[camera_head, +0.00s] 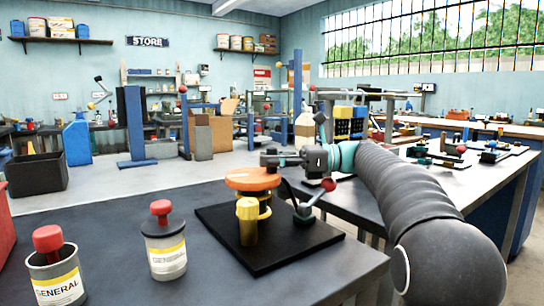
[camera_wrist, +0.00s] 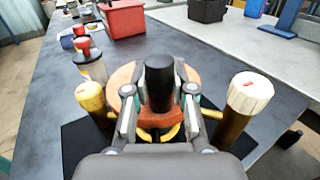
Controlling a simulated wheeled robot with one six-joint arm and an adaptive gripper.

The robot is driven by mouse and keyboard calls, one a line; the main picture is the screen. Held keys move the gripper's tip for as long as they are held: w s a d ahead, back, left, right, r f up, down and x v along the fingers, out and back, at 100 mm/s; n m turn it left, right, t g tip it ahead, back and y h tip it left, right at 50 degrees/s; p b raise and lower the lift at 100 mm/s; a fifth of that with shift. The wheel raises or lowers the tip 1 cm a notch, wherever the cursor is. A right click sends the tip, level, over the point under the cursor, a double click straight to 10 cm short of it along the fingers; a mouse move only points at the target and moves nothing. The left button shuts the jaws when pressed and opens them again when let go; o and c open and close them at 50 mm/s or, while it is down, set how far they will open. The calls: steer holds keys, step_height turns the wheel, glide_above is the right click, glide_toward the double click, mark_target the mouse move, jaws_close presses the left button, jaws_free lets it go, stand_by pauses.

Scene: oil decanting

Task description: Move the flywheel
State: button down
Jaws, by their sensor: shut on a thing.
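The flywheel (camera_head: 252,180) is an orange disc above a yellow fitting on a black base plate (camera_head: 290,243). It also shows in the wrist view (camera_wrist: 122,76), partly hidden by my gripper. A black upright handle (camera_wrist: 159,82) stands between my fingers in front of the disc. My gripper (camera_head: 270,160) is at the disc's top right side, shut on the flywheel by this handle; the fingers also show in the wrist view (camera_wrist: 160,108). The exact contact and whether the disc is clear of the fitting cannot be told.
A yellow-capped post (camera_head: 247,215) stands in front of the disc. A red-knobbed lever (camera_head: 308,200) is right of it. Two grey GENERAL cans (camera_head: 165,245) (camera_head: 55,272) with red tops stand left. A white-capped post (camera_wrist: 245,98) is right in the wrist view. Bench between is clear.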

steer(key=shift+w+a+n+g+h, duration=0.1)
steer(key=shift+w+n+g+h, duration=0.1)
steer(key=shift+n+g, duration=0.5)
steer(key=shift+w+a+n+g+h, duration=0.15)
steer(key=shift+n+g, duration=0.25)
steer(key=shift+g, duration=0.9)
steer(key=c, duration=1)
jaws_free()
steer(key=shift+a, duration=0.1)
steer(key=shift+o, duration=0.2)
steer(key=shift+s+d+t, duration=0.1)
steer(key=shift+d+t, duration=0.1)
steer(key=shift+t, duration=0.2)
